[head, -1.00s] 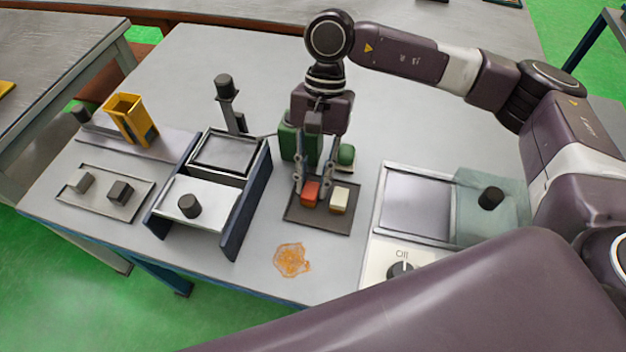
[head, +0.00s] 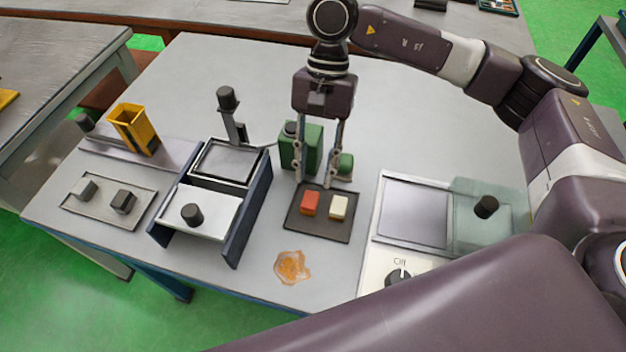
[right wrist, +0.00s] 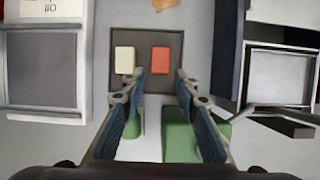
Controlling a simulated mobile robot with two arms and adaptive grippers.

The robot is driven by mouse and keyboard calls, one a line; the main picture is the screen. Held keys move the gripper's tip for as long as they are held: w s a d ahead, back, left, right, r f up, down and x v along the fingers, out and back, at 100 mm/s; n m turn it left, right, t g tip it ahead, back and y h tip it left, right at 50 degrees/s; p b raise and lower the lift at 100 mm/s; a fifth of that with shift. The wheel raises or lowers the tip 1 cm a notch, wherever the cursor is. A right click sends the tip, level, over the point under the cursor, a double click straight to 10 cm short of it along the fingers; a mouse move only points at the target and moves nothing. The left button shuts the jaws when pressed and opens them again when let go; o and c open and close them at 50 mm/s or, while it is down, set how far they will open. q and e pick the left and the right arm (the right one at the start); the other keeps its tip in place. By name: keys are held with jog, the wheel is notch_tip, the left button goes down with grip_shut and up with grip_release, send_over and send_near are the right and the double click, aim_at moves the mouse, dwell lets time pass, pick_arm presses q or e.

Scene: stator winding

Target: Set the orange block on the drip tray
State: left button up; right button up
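The orange block (head: 310,203), red-orange in colour, lies on a flat dark tray (head: 320,231), which I take to be the drip tray. A cream block (head: 338,207) lies to its right on the same tray. In the right wrist view the orange block (right wrist: 160,60) is right of the cream block (right wrist: 125,60). My right gripper (head: 316,181) points down behind the blocks at the tray's far edge. Its fingers are apart with nothing between them, also in the right wrist view (right wrist: 161,76). My left gripper is not in view.
A green box (head: 300,150) and a small green object (head: 343,165) stand behind the tray. An orange spill (head: 292,267) lies in front. A navy-sided stand (head: 250,205) is at left, a panel with a knob (head: 398,275) at right.

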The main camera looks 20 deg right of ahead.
jog(key=p+v, duration=0.2)
jog(key=v, duration=0.5)
jog(key=shift+r, duration=0.25)
